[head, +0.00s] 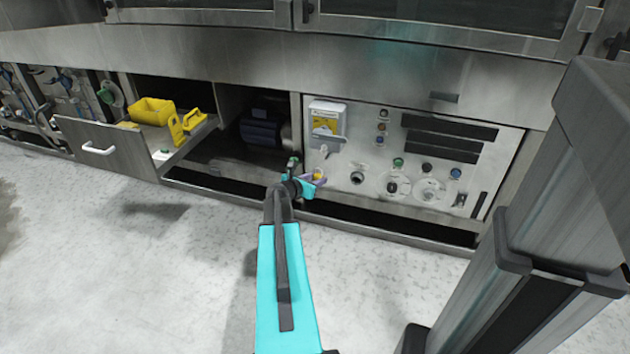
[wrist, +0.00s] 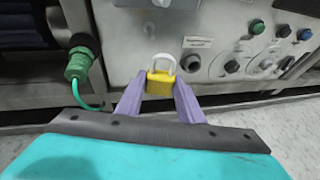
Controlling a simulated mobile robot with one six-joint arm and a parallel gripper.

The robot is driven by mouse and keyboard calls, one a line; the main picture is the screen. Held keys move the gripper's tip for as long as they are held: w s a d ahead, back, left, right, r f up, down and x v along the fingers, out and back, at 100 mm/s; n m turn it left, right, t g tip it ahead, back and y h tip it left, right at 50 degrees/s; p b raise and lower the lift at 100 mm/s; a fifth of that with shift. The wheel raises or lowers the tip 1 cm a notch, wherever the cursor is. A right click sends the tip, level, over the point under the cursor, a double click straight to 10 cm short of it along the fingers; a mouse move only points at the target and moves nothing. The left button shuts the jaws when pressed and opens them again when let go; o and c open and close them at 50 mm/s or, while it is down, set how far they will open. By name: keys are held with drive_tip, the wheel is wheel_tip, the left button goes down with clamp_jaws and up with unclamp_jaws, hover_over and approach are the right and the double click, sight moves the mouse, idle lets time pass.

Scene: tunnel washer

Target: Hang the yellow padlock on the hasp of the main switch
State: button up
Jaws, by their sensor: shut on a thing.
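The yellow padlock (wrist: 160,84) is between the purple fingers of my gripper (wrist: 160,98), with its pale shackle pointing up. In the head view the padlock (head: 318,176) is a small yellow spot at my gripper (head: 312,183), in front of the control panel. My gripper is shut on the padlock. The main switch (head: 327,125) is a grey box with a yellow plate at the panel's upper left. It is above the padlock and apart from it. A grey tab below the switch, perhaps the hasp, shows only partly at the top of the wrist view.
An open drawer (head: 120,150) at the left holds a yellow bin (head: 152,111) and other yellow items. A green connector (wrist: 79,64) with a cable is left of my gripper. Knobs and buttons cover the panel (head: 410,160) at right. The floor in front is clear.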

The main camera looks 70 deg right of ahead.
drive_tip(key=shift+d, duration=1.05)
drive_tip(key=shift+r+p, duration=2.65)
drive_tip(key=shift+r, duration=1.3)
drive_tip(key=shift+w+d+f, duration=0.1)
drive_tip(key=shift+d+f, duration=0.3)
drive_tip(key=shift+d, duration=0.2)
drive_tip(key=shift+d+f, duration=0.35)
drive_tip(key=shift+d, duration=0.25)
drive_tip(key=o, duration=1.2)
